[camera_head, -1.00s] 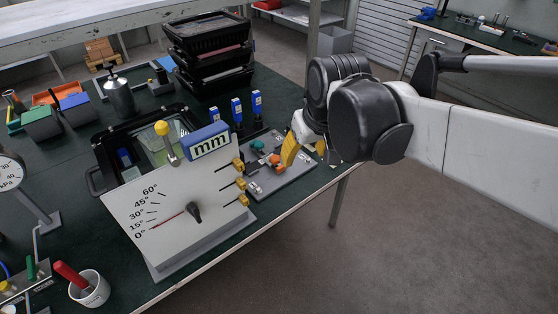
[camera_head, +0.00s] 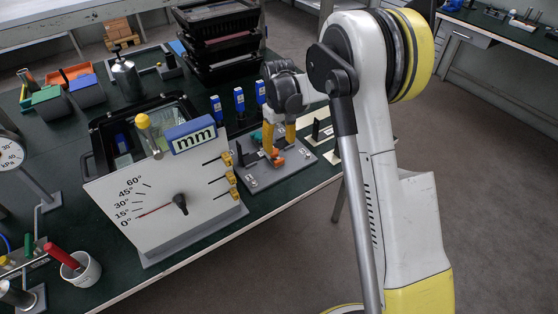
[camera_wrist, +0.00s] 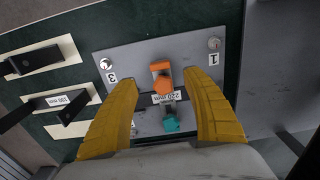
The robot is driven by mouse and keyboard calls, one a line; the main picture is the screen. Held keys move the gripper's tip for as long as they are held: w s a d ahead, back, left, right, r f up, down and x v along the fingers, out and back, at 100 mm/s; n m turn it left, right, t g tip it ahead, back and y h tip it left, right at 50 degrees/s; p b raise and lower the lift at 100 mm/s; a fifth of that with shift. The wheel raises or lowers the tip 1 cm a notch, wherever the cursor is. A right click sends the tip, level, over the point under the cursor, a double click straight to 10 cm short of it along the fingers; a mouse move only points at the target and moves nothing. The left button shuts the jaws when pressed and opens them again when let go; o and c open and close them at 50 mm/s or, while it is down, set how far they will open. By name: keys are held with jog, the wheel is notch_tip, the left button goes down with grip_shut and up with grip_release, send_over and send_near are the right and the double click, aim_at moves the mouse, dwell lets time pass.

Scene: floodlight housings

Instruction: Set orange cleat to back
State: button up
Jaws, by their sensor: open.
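The orange cleat (camera_wrist: 162,78) sits on a grey plate (camera_wrist: 137,58) in the wrist view, with a label reading about 220 mm beside it. A teal piece (camera_wrist: 171,124) lies on the same plate, nearer my wrist. My gripper (camera_wrist: 160,92) is open, its two yellow fingers on either side of the cleat with clear gaps. In the head view my gripper (camera_head: 280,145) points down over the plate, and the orange cleat (camera_head: 276,158) shows at its fingertips. Whether the fingers touch the plate I cannot tell.
A white angle-scale panel (camera_head: 165,205) with yellow-tipped pins stands left of the plate. Blue-topped tools (camera_head: 239,101) stand behind it. Black brackets (camera_wrist: 62,102) on pale bases lie beside the plate. The table's front edge is close.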

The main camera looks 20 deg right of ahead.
aim_at(279, 160)
notch_tip(279, 160, down, 9)
jog(key=b, duration=0.2)
jog(key=shift+r+b, duration=0.15)
jog(key=shift+b, duration=0.25)
jog(key=shift+c, duration=0.2)
grip_shut()
